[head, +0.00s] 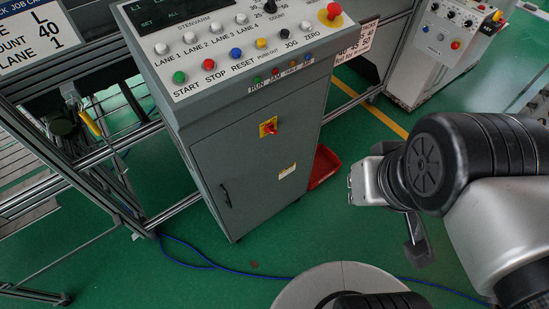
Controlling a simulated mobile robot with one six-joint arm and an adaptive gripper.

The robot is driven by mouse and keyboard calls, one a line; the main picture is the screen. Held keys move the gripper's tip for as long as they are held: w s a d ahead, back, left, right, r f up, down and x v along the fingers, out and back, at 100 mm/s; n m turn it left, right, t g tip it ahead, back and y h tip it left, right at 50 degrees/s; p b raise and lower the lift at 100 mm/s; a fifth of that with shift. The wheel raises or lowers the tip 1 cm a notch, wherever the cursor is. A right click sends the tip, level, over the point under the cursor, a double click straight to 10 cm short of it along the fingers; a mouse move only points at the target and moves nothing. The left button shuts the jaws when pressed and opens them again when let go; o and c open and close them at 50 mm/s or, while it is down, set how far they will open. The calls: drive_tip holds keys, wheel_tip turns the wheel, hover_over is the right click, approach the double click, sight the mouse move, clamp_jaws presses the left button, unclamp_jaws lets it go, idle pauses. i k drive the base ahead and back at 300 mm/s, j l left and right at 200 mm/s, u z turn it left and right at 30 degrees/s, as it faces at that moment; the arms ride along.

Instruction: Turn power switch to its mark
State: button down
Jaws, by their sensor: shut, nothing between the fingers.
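The power switch (268,128) is a red rotary handle on a yellow plate, on the upper front door of the grey control cabinet (232,165). Its handle looks slanted, but its exact angle and any mark around it are too small to read. My gripper (418,252) points down at the right of the head view, well apart from the switch. It is shut and empty. My wrist hides most of it, and only a dark fingertip part shows below.
A sloped panel with coloured buttons and a red mushroom button (330,12) tops the cabinet. A red bin (323,166) stands at its right side. A blue cable (190,252) crosses the green floor. A metal frame stands left, and another console (440,50) at back right.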

sight(269, 128)
drive_tip(key=i+j+u, duration=0.1)
drive_tip(key=u, duration=0.25)
drive_tip(key=i+j+u, duration=0.1)
drive_tip(key=j+u, duration=0.25)
drive_tip(key=i+j+u, duration=0.1)
drive_tip(key=u, duration=0.25)
drive_tip(key=i, duration=0.05)
